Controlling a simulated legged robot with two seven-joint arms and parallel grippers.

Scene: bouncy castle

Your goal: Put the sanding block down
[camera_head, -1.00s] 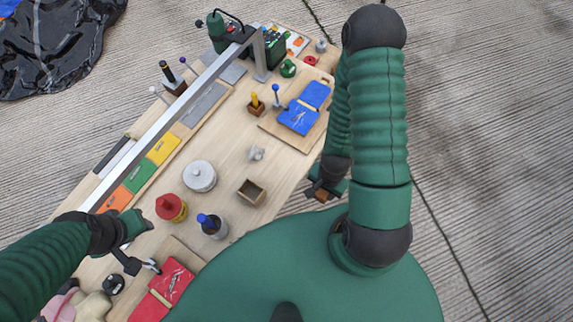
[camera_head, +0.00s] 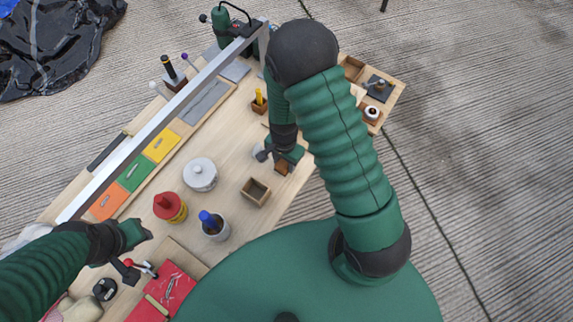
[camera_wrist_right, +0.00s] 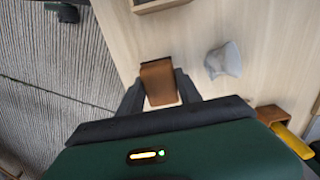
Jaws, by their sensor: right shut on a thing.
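The sanding block (camera_head: 281,168) is a small brown block held between the fingers of my right gripper (camera_head: 279,158), over the front edge area of the wooden table (camera_head: 228,160). In the right wrist view the block (camera_wrist_right: 158,84) sits between the two dark fingers of my right gripper (camera_wrist_right: 158,94), with pale tabletop beyond it. I cannot tell whether the block touches the table. My left gripper (camera_head: 136,272) is over the table's near left part, by a red-knobbed metal tool (camera_head: 130,263); its jaw state is unclear.
A crumpled grey piece (camera_wrist_right: 224,61) lies beside the block. An open wooden box (camera_head: 255,191), white tin (camera_head: 200,174), red-topped pot (camera_head: 170,207) and yellow item in a wooden holder (camera_head: 259,104) stand nearby. A metal bar (camera_head: 160,125) spans the table.

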